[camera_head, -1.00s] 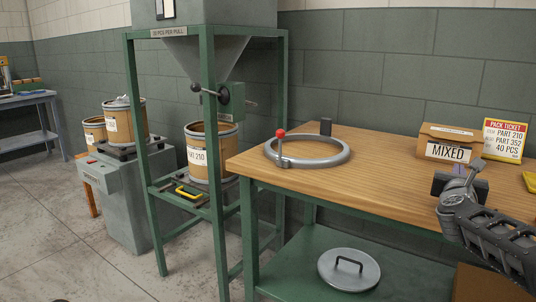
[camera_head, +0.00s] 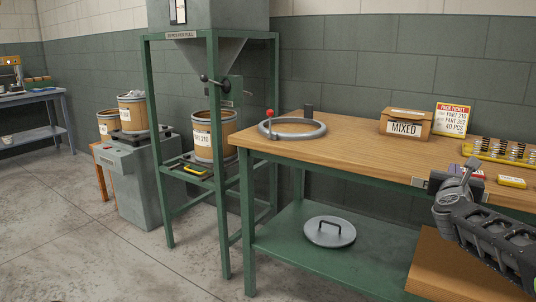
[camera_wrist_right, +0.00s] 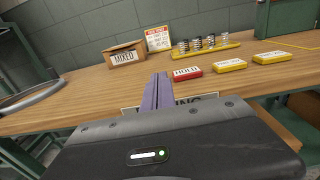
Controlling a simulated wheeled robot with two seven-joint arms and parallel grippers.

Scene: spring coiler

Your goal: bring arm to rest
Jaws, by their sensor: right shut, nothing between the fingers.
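My right arm comes in at the lower right of the head view. Its gripper (camera_head: 466,170) is at the table's front edge in that picture, and its fingers are together. In the right wrist view the purple-grey fingers (camera_wrist_right: 157,92) are pressed together with nothing between them. They point toward the table and partly cover a label on its front edge. I cannot tell the exact gap between fingers and table edge. My left gripper is not in view.
The wooden table (camera_head: 350,150) holds a grey ring (camera_head: 300,134), a MIXED box (camera_head: 405,125), a pack ticket (camera_head: 451,118), a yellow spring tray (camera_wrist_right: 208,50), a red HOLD block (camera_wrist_right: 187,73) and yellow blocks. A round lid (camera_head: 330,232) lies on the lower shelf. Open floor (camera_head: 110,250) is at left.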

